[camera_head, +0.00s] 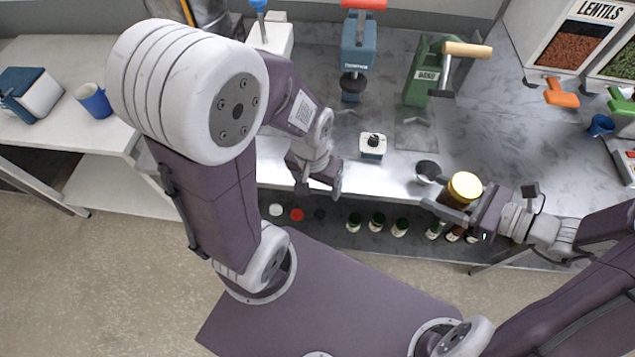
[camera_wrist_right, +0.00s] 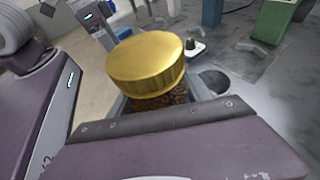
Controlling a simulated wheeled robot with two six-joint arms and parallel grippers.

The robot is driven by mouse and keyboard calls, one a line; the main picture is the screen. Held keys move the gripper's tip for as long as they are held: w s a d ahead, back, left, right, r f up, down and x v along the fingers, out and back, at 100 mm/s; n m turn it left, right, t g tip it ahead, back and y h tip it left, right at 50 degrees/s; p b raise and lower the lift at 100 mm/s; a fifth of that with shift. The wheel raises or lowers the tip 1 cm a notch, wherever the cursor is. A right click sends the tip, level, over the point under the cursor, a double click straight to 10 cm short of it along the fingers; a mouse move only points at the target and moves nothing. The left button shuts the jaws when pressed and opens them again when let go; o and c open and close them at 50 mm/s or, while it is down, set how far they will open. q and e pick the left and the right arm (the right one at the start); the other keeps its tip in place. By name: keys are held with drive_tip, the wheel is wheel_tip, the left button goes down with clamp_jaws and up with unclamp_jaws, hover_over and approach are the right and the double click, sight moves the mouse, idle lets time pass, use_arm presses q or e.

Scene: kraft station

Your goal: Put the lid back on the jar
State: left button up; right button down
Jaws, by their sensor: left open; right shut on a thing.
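The jar (camera_head: 452,199) is held upright over the front edge of the counter in my right gripper (camera_head: 448,207), which is shut on its body. The gold lid (camera_head: 466,186) sits over the jar's mouth; it also shows large in the right wrist view (camera_wrist_right: 146,62). Brown contents show through the jar (camera_wrist_right: 160,102) just under the lid. I cannot tell whether the lid is screwed tight. My left gripper (camera_head: 320,188) is open and empty, over the counter's front edge, well left of the jar.
A white device with a black knob (camera_head: 373,146) is between the grippers. A blue press (camera_head: 358,60) and green press (camera_head: 425,75) stand behind. Several small bottles (camera_head: 377,221) are on the lower shelf.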

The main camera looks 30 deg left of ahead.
idle(0.3)
drive_tip(key=shift+w, duration=0.35)
drive_tip(key=w+d+m+t+h+p, duration=0.3)
drive_tip(key=w+d+m+t+h, duration=0.2)
drive_tip(key=d, duration=0.9)
drive_tip(key=w+m+t, duration=0.3)
drive_tip(key=shift+w+r+m+h, duration=0.15)
drive_tip(key=shift+r+m+h, duration=0.15)
drive_tip(key=shift+r, duration=0.05)
drive_tip(key=x, duration=0.4)
drive_tip(key=s+f+p+x, duration=0.1)
drive_tip(key=x, duration=0.4)
drive_tip(key=a+x, duration=0.1)
drive_tip(key=x, duration=0.3)
drive_tip(key=shift+s+a+f+p, duration=0.15)
drive_tip(key=shift+f+p, duration=0.15)
drive_tip(key=shift+f, duration=0.2)
